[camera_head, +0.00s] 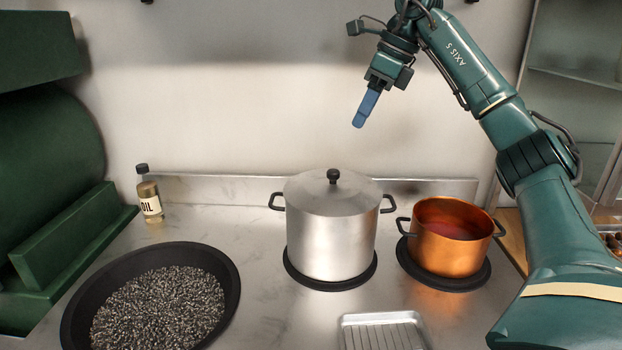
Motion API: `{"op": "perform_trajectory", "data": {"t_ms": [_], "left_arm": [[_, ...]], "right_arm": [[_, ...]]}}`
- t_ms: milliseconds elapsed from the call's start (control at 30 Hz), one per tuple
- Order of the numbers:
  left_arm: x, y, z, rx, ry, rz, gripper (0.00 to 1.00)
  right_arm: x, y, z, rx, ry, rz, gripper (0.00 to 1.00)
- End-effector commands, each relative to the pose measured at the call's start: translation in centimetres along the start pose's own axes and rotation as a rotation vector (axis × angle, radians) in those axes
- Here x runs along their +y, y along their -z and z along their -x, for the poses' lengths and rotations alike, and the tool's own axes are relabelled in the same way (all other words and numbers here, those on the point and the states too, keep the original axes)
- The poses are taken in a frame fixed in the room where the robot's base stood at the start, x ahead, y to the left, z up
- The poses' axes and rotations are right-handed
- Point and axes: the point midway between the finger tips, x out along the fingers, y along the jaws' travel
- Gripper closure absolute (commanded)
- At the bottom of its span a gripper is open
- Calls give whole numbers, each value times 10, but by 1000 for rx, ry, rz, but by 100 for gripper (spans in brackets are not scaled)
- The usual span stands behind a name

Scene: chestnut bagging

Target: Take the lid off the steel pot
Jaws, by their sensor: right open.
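The steel pot (331,245) stands upright on a black round burner in the middle of the counter. Its lid (310,188) sits on top, with a black knob (333,176) at its centre. My right gripper (359,122) has blue fingers and hangs in the air above and slightly right of the knob, clear of the lid. It is open and holds nothing; seen from the side, its fingers overlap. My left gripper is not in view.
A copper pot (450,247) with reddish contents stands on a burner at right. A wide black pan (226,270) of small dark pieces is at left. An oil bottle (149,195) stands at the back left. A ribbed metal tray (383,333) lies in front.

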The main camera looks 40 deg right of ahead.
Motion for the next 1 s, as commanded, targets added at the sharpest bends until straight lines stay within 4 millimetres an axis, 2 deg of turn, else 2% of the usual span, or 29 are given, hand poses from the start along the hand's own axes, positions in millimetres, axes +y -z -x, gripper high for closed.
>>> {"op": "perform_trajectory", "data": {"t_ms": [133, 400, 667, 900, 1000], "left_arm": [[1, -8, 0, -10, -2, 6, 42], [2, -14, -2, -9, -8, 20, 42], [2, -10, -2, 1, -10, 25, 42], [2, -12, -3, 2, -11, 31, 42], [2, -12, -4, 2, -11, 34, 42]], "right_arm": [[0, 2, -16, 5, 1, -2, 50], [0, 1, -65, 4, 0, -1, 50], [1, 0, -85, 2, 0, 0, 50], [6, -2, -120, 2, -1, -1, 50], [6, -2, -128, 1, 0, -1, 50]]}}
